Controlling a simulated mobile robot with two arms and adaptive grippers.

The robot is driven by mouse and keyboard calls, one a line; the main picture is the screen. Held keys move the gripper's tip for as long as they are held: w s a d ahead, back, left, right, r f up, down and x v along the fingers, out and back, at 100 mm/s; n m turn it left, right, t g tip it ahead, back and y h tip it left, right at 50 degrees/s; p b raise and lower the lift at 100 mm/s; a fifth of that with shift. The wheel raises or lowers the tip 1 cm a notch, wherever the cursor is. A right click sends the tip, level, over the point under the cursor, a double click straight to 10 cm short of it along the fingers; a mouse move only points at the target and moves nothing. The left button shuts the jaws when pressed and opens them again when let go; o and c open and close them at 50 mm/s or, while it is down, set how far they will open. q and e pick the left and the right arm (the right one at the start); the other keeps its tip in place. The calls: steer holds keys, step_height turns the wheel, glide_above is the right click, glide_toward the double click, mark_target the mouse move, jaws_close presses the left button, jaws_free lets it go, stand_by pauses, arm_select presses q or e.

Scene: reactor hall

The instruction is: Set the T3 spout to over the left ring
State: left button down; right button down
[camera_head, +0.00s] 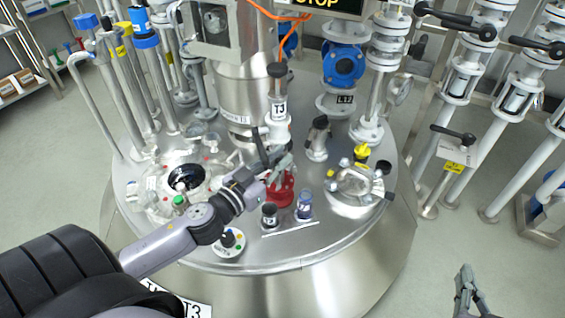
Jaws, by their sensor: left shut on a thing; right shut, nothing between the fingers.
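The T3 spout (279,112) is a pale upright fitting with a black top and a T3 label, near the middle of the round steel vessel lid. My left gripper (271,160) is just below the label, shut on what looks like part of the spout; its fingers hide the grip. A red round part (281,192) sits beneath the gripper. On the left of the lid is a round port with dark glass (183,178); on the right is a clear-covered port (352,192). I cannot tell which parts are the rings. My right gripper (466,290) is shut and empty at the bottom right.
A blue valve (343,65) and pipes rise at the back. Piping with black levers (455,133) stands at the right. The floor (440,245) between lid and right gripper is clear.

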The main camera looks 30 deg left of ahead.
arm_select(q)
steer(key=shift+s+a+m+g+h, duration=0.2)
steer(key=shift+m+h, duration=0.2)
steer(key=shift+h, duration=0.25)
steer(key=shift+s+a+m+g+h, duration=0.1)
steer(key=shift+a+m+h, duration=0.1)
steer(key=shift+m+h, duration=0.35)
steer(key=c, duration=1.9)
jaws_free()
steer(key=v, duration=1.2)
steer(key=shift+a+f, duration=0.1)
